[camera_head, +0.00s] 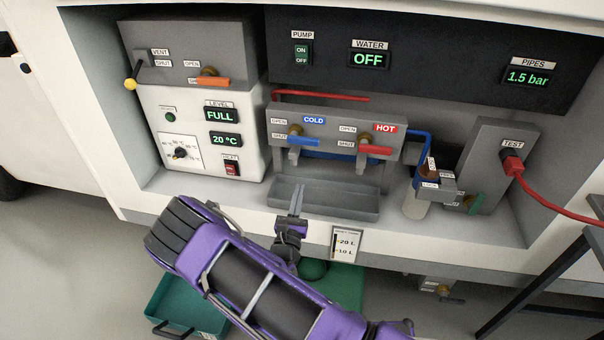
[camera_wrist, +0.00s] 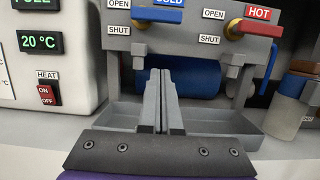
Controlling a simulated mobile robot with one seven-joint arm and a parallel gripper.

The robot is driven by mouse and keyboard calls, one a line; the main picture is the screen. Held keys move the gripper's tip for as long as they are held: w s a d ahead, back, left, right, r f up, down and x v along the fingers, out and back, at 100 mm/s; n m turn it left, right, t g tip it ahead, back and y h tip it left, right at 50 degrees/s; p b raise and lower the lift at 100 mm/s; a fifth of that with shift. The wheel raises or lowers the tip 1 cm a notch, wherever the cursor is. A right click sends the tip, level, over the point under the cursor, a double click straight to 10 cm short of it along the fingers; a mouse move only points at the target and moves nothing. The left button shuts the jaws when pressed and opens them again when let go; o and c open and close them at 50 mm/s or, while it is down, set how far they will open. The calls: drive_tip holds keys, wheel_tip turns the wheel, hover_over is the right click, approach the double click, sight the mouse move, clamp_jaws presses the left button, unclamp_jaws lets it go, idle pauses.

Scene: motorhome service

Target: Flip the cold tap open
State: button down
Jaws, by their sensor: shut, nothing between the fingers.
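The cold tap has a blue lever (camera_head: 304,141) on a brass stem, under the blue COLD label (camera_head: 314,120) on the grey tap panel (camera_head: 342,131). The lever lies roughly level, pointing right, with OPEN and SHUT labels to its left.
The hot tap's red lever (camera_head: 373,149) is close by on the right. The grey trough (camera_head: 340,207) lies below both taps. A white heater unit (camera_head: 205,130) stands on the left. A blue pipe and filter (camera_head: 417,203) stand on the right.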

sight(303, 139)
drive_tip(key=w+d+r, duration=0.1)
drive_tip(key=w+r, duration=0.5)
drive_tip(key=w, duration=0.2)
drive_tip(key=shift+w+d+r, duration=0.15)
drive_tip(key=shift+w+d, duration=0.25)
